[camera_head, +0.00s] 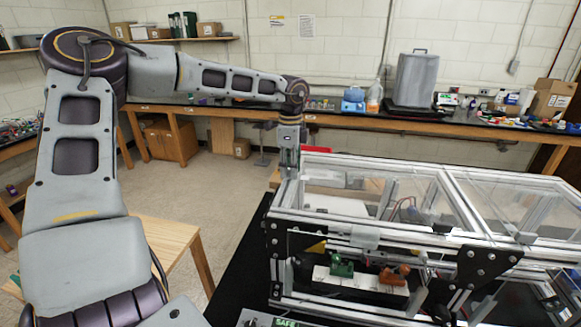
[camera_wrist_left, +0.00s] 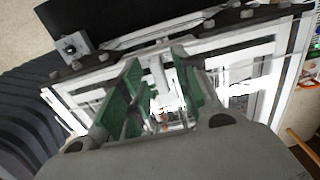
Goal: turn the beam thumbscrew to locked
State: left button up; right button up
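The aluminium extrusion frame (camera_head: 352,238), with clear panels, stands on a black surface at the right of the head view. My left arm reaches down to the frame's back left corner. My left gripper's wrist end (camera_head: 288,150) is there, and its fingers are not clear in that view. In the left wrist view my left gripper (camera_wrist_left: 156,75) is open, its green-padded fingers apart over pale frame rails (camera_wrist_left: 255,72). I see no clear grip on anything. I cannot make out the beam thumbscrew for certain. My right gripper is not in view.
Green (camera_head: 341,266) and orange (camera_head: 394,277) parts sit low inside the frame. A wooden table (camera_head: 165,240) stands at left. A long bench (camera_head: 400,116) with boxes and a grey case (camera_head: 415,80) runs along the back wall. Open floor lies between.

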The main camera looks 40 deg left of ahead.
pick_arm(q)
grip_shut()
jog(key=shift+f+m+b, duration=0.1)
jog(key=shift+m+b, duration=1.4)
jog(key=m+b, duration=0.2)
jog(key=m, duration=0.2)
jog(key=m+b, duration=0.1)
jog(key=m, duration=1)
jog(key=shift+r+b, duration=0.2)
jog(key=shift+b, duration=0.15)
